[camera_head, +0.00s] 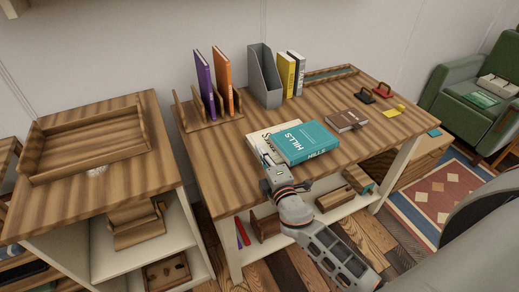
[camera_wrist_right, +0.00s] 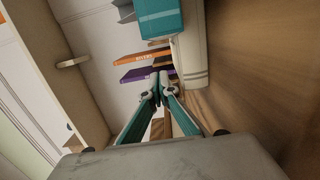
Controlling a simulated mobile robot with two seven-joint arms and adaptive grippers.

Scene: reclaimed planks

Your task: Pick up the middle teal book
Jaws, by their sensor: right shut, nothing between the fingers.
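A teal book (camera_head: 305,142) marked "HILLS" lies flat on the wooden desk, partly on top of a cream book (camera_head: 262,134). In the right wrist view the teal book (camera_wrist_right: 160,18) shows at the top, with the cream book (camera_wrist_right: 191,60) beside it. My right gripper (camera_head: 266,160) is at the front left of this stack, by the desk's front edge. It also shows in the right wrist view (camera_wrist_right: 158,80), its fingertips together and empty. I cannot tell whether it touches the cream book. My left gripper is not in view.
Purple (camera_head: 203,84) and orange (camera_head: 223,80) books stand in a wooden rack behind the stack. A grey file holder (camera_head: 264,80) and a yellow book (camera_head: 286,75) stand further right. A brown book (camera_head: 346,120) lies right of the stack. A lower shelf sits under the desk.

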